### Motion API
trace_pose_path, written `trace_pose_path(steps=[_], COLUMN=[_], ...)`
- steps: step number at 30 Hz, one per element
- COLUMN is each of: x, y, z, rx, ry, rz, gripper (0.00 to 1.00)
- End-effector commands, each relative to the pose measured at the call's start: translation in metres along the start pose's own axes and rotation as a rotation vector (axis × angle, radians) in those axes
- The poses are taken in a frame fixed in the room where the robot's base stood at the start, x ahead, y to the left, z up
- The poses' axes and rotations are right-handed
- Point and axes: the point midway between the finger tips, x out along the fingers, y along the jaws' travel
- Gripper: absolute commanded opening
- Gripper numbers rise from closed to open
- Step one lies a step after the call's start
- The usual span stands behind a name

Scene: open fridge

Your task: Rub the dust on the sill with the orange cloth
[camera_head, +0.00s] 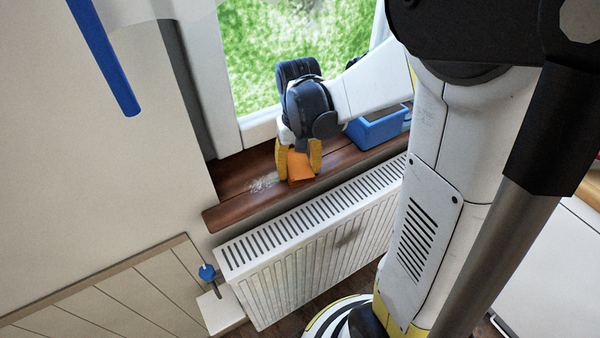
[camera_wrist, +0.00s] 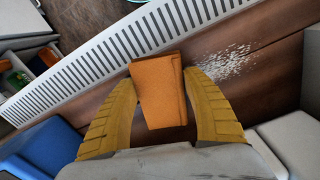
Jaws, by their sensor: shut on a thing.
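The orange cloth (camera_head: 301,168) is a folded block between the yellow fingers of my gripper (camera_head: 298,172), low over the brown wooden sill (camera_head: 232,179). In the wrist view the cloth (camera_wrist: 158,92) sits between the two fingertips of my gripper (camera_wrist: 160,95), which is shut on it. The white dust (camera_head: 264,184) lies on the sill just left of the cloth in the head view. In the wrist view the dust (camera_wrist: 228,62) is to the right of the cloth, beside the right finger. I cannot tell whether the cloth touches the sill.
A blue box (camera_head: 376,129) stands on the sill to the right of my gripper. A white radiator (camera_head: 310,240) is below the sill's front edge. The window frame (camera_head: 226,105) rises behind. A blue valve knob (camera_head: 207,272) is at the radiator's left.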

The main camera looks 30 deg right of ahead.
Motion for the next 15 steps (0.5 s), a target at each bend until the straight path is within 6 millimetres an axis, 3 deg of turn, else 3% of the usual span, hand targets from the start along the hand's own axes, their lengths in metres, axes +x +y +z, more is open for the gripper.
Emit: trace_pose_path(steps=[6,15], x=[-0.001,-0.001], y=[-0.006,-0.007], z=[-0.02,-0.023], rx=[-0.001,-0.001], ry=[0.001,0.0], rz=[-0.001,-0.001], gripper=[0.27,0.27])
